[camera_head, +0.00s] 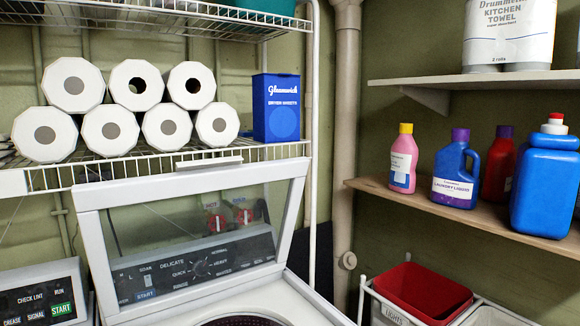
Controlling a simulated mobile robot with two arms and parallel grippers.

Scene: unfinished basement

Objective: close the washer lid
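The washer lid (140,190) stands raised, tilted up at the back of the washer. It has a white frame around a clear window, and a small grey handle strip (209,162) sits on its top edge. The washer's dark control panel (200,265) shows through the window, with a dial and printed labels. The white washer top (300,306) is below it, and part of the round dark drum opening (240,321) shows at the bottom edge. Neither of my grippers is in view.
A wire shelf (280,151) with paper rolls (110,130) and a blue dryer-sheets box (276,108) is behind and above the lid. Wooden shelf (400,193) with bottles is at right. A hamper with a red basket (425,290) stands right of the washer; another control panel (40,295) is left.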

